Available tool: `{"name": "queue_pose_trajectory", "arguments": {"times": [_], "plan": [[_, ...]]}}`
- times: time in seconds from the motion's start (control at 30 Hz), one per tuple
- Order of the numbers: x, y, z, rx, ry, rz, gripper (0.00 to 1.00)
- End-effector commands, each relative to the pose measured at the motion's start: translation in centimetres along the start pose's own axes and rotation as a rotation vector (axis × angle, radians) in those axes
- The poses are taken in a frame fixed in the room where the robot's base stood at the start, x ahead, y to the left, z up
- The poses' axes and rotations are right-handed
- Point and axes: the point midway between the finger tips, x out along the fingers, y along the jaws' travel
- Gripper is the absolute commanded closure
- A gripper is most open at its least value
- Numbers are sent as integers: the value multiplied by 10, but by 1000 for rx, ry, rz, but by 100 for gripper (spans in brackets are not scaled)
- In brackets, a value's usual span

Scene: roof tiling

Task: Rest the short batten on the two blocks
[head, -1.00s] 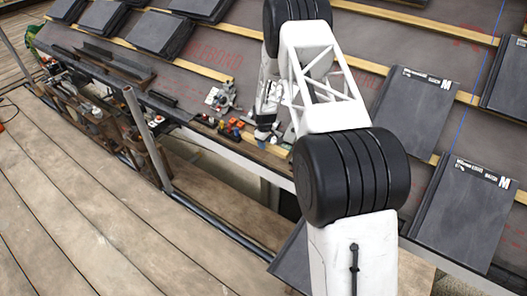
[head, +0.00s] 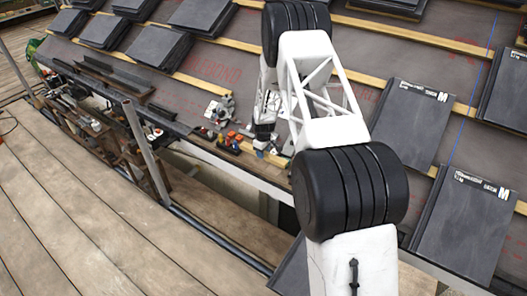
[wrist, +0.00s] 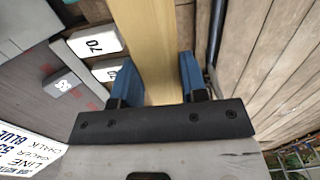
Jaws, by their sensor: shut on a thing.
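My gripper (wrist: 157,62) has blue fingers shut on a pale wooden batten (wrist: 148,30), which runs out past the top of the wrist view. In the head view my gripper (head: 263,136) is small and sits at the roof's lower edge; the batten is hard to make out there. Left of the batten in the wrist view are a white-topped piece marked 70 (wrist: 95,40) and a similar white piece (wrist: 108,70), partly behind the left finger. A grey block (wrist: 63,86) with a small label is further left. I cannot tell which are the two blocks, or whether the batten touches anything.
Orange and dark small items (head: 233,140) and a grey tool (head: 219,108) lie on the roof near my gripper. Slate tiles (head: 403,125) cover parts of the roof. A scaffold pole (head: 147,150) stands at left; the plank deck (head: 80,220) is mostly clear.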

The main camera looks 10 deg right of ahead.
Motion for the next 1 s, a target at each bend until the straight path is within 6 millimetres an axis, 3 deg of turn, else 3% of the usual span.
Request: {"name": "queue_pose_trajectory", "arguments": {"times": [0.4, 1.0], "plan": [[-50, 0, 0, 0, 1, 1, 81], [-60, -1, 1, 0, 0, 1, 81]]}}
